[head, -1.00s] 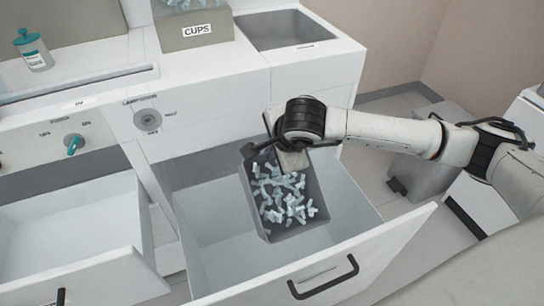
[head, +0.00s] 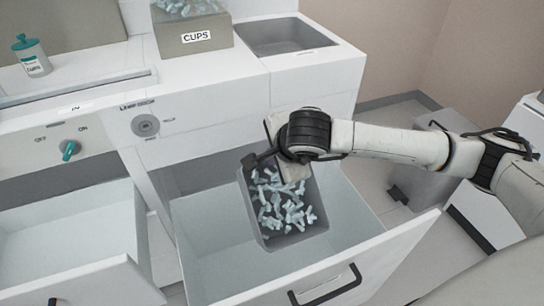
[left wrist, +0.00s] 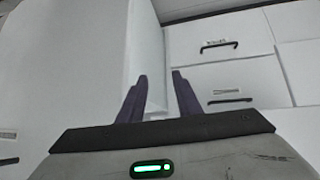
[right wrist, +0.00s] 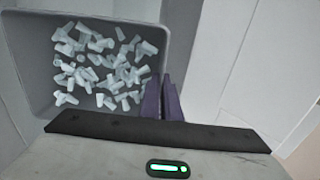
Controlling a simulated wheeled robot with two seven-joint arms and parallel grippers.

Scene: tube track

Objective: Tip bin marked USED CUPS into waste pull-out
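A grey open bin (head: 250,211) full of small pale tube-like pieces (head: 285,205) is over the open pull-out drawer (head: 215,245). It looks tilted, its open side facing the head camera; no marking on it is visible. My right gripper (right wrist: 163,98) is at the bin's upper edge, its fingers close together on the wall; the right wrist view shows the bin (right wrist: 178,35) with pieces inside. In the head view the right wrist hides the fingers. My left gripper (left wrist: 159,95) has its fingers apart with nothing between them, before white drawer fronts.
A box labelled CUPS (head: 196,39) and a teal-capped bottle (head: 32,56) stand on the white counter, beside a recessed basin (head: 285,36). Another open drawer (head: 65,230) is at left. A grey floor bin (head: 413,180) stands behind my right arm.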

